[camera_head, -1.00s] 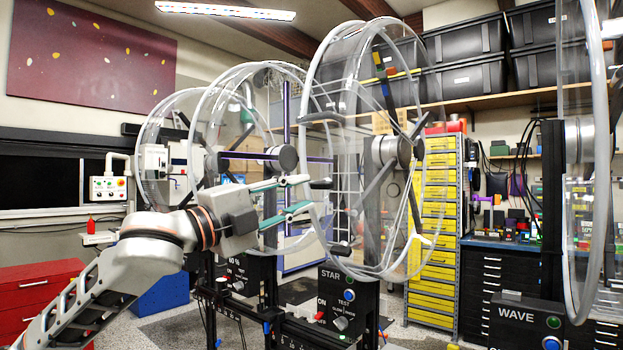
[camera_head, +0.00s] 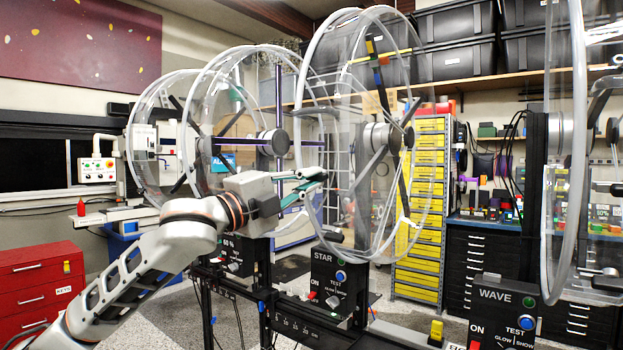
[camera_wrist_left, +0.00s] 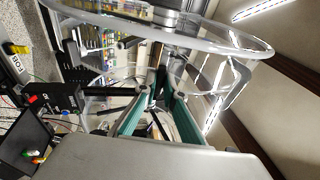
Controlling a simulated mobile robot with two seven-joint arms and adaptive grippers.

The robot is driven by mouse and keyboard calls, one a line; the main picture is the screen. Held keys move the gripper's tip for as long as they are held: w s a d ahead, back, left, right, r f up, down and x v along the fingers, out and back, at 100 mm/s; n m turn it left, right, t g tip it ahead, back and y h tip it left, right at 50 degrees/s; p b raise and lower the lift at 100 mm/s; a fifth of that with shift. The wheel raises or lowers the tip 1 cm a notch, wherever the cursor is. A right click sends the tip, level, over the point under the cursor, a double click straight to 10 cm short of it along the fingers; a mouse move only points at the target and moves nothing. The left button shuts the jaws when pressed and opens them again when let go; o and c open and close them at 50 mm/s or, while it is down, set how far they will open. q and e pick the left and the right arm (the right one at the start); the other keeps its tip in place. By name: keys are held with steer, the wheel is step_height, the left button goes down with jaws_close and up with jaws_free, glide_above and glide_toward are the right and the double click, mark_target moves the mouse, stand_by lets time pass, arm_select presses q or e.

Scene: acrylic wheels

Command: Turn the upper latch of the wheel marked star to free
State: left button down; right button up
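The wheel marked STAR is a large clear acrylic wheel (camera_head: 330,85) above the black STAR control box (camera_head: 325,275), mid-picture in the head view. My left gripper (camera_head: 319,179) is at its left rim, its teal fingers drawn close around the place of the dark upper latch. The latch is mostly hidden by the fingers. In the left wrist view, my left gripper (camera_wrist_left: 157,93) has a small gap between its fingertips with a dark part in it, seemingly the latch. The lower dark latch (camera_head: 331,238) shows lower on the wheel. My right gripper is not in view.
Other clear wheels stand behind at the left, and the WAVE wheel (camera_head: 577,150) rises at the right over its WAVE box (camera_head: 500,310). A yellow drawer cabinet (camera_head: 421,210) stands behind. A red drawer unit (camera_head: 40,285) is at the left.

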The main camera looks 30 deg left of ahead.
arm_select(q)
steer(key=shift+d+n+t+p, duration=0.1)
steer(key=shift+n+t+p, duration=0.4)
steer(key=shift+n, duration=1.5)
steer(key=shift+f+n, duration=0.1)
steer(key=shift+n, duration=0.2)
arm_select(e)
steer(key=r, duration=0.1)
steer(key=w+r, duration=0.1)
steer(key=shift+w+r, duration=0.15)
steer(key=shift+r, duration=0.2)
arm_select(q)
steer(key=shift+p, duration=0.3)
steer(key=shift+n+p, duration=1.1)
steer(key=shift+n, duration=1.4)
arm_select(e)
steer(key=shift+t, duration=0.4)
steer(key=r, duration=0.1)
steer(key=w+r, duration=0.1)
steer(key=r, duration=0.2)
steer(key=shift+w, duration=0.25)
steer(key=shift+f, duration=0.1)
